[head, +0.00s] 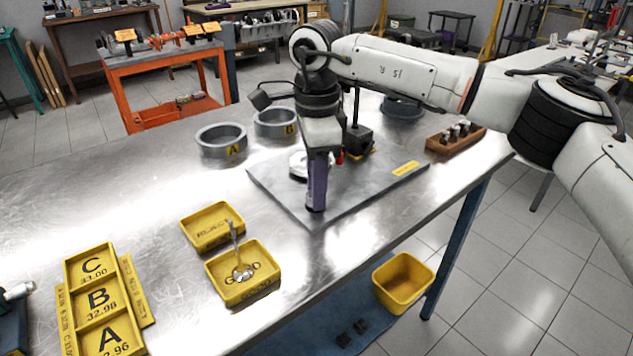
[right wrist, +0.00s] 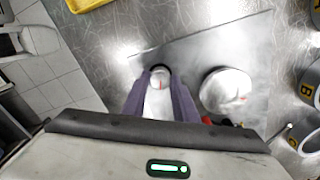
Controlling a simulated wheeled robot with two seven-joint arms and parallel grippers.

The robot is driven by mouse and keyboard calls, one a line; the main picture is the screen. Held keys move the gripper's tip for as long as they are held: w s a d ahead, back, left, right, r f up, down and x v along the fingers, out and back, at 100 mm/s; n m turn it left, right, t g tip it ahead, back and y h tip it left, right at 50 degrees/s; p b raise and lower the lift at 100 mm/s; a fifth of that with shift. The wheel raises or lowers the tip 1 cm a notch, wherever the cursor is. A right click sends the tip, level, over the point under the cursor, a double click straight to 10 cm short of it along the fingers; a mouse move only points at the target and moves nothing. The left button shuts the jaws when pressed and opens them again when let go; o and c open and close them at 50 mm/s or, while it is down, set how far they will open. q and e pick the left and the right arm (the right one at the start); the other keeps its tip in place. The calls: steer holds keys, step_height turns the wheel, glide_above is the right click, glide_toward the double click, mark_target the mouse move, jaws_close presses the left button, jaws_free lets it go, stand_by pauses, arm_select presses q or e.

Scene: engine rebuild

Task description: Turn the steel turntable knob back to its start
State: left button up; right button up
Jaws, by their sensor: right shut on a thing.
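My right gripper (head: 316,206) points down over the grey plate (head: 375,188) on the steel bench. In the right wrist view its purple fingers (right wrist: 160,88) are shut on the round steel knob (right wrist: 159,77), one on each side. The knob has a red mark on its top. In the head view the gripper hides the knob. The pale round turntable (right wrist: 228,92), with a short red mark, lies beside the gripper; in the head view the turntable (head: 297,164) is partly hidden behind the gripper. My left gripper is not in view.
A dark stand (head: 357,140) rises behind the gripper. Grey rings A (head: 221,147) and B (head: 276,130) stand at the back. A wooden rack (head: 456,143) is at the right. Yellow trays (head: 212,243) sit at front left. Bare bench lies between trays and plate.

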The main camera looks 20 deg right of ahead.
steer(key=m, duration=0.3)
steer(key=shift+r+m, duration=0.1)
steer(key=shift+m, duration=0.2)
steer(key=m, duration=0.3)
steer(key=shift+m+p, duration=0.3)
steer(key=m, duration=0.3)
steer(key=shift+m, duration=1.9)
steer(key=o, duration=1.1)
steer(key=shift+s, duration=0.1)
steer(key=shift+c, duration=0.2)
